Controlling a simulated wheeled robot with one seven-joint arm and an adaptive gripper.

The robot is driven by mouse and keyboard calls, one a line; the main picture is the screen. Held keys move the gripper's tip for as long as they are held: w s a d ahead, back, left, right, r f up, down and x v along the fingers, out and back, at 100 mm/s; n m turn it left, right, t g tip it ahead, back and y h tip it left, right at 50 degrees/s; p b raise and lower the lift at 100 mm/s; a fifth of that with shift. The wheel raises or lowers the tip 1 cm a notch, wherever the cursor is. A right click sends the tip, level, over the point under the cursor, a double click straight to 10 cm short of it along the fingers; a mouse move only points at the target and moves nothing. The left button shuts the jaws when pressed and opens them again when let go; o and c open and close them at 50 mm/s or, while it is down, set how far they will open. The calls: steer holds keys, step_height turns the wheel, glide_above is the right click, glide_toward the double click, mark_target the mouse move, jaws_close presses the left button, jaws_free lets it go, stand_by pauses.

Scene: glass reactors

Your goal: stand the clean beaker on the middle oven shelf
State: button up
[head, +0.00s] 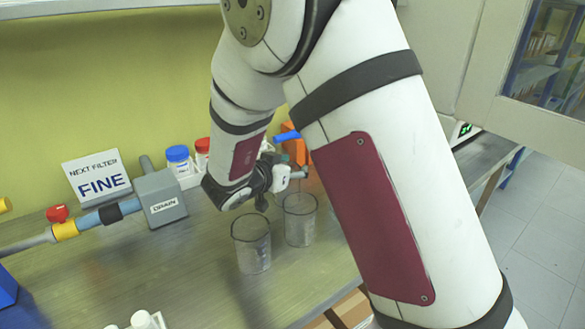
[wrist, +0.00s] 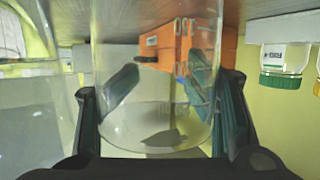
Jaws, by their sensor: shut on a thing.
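My gripper (wrist: 160,88) is shut on a clear glass beaker (wrist: 160,115), its teal finger pads on either side of the glass in the wrist view. That view looks upside down. In the head view my gripper is partly hidden by my own arm, and the held beaker (head: 299,222) appears upright at or just above the bench. A second clear beaker (head: 252,246) stands in front and to the left of it; glass also shows at the left of the wrist view (wrist: 35,85). I cannot tell which is clean. No oven shelf is identifiable.
The metal bench (head: 190,270) has a grey drain box (head: 160,200) with piping, a "NEXT FILTER FINE" sign (head: 97,178), and blue-capped (head: 179,162) and red-capped (head: 202,150) bottles. Orange objects (head: 292,145) stand behind my gripper. White bottle tops (head: 142,320) show at the front.

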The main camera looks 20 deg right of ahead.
steer(key=o, duration=1.4)
steer(key=shift+f, duration=0.1)
steer(key=shift+s+a+r, duration=0.1)
steer(key=shift+r, duration=0.15)
steer(key=p+v, duration=0.1)
steer(key=v, duration=1)
steer(key=shift+s+a+p, duration=0.2)
steer(key=shift+a+p, duration=0.1)
steer(key=shift+p, duration=0.05)
